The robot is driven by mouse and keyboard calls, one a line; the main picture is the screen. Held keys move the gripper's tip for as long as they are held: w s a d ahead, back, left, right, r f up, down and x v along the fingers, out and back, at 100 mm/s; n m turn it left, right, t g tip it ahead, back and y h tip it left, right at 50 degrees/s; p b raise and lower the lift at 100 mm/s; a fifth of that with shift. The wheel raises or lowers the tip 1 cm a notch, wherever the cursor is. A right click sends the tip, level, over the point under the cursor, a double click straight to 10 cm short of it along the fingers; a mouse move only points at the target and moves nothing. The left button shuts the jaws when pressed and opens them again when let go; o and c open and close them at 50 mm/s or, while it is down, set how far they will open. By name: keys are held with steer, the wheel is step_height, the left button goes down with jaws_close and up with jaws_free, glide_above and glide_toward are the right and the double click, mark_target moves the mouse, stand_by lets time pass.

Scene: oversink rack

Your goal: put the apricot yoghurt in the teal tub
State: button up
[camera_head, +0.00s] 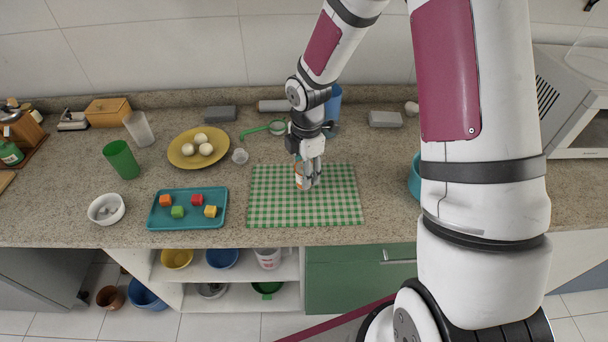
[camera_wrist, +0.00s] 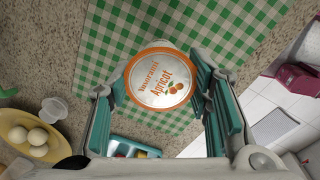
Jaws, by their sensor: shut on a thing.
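The apricot yoghurt (camera_wrist: 160,80) shows its round lid with an orange rim and the word Apricot in the wrist view. In the head view its pot (camera_head: 299,172) is over the green checked mat, partly hidden by my gripper. My gripper (camera_head: 307,180) is shut on the pot, with one finger on each side of it. Whether the pot touches the mat I cannot tell. The teal tub (camera_head: 414,178) is to the right of the mat in the head view, mostly hidden behind my arm.
A green checked mat (camera_head: 262,210) lies on the counter. To its left are a teal tray (camera_head: 188,222) with several coloured cubes, a yellow plate (camera_head: 178,150) with white balls and a white bowl (camera_head: 106,209). A blue cup (camera_head: 334,100) stands behind my gripper.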

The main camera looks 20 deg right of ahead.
steer(key=s+r+p, duration=0.1)
steer(key=s+r, duration=0.1)
steer(key=s, duration=1.4)
steer(key=w+r+m+h, duration=0.1)
steer(key=w+r+m, duration=0.1)
steer(key=w+m, duration=1.7)
steer(key=shift+w+m+g, duration=0.4)
steer(key=shift+w, duration=1.55)
steer(key=shift+r, duration=0.1)
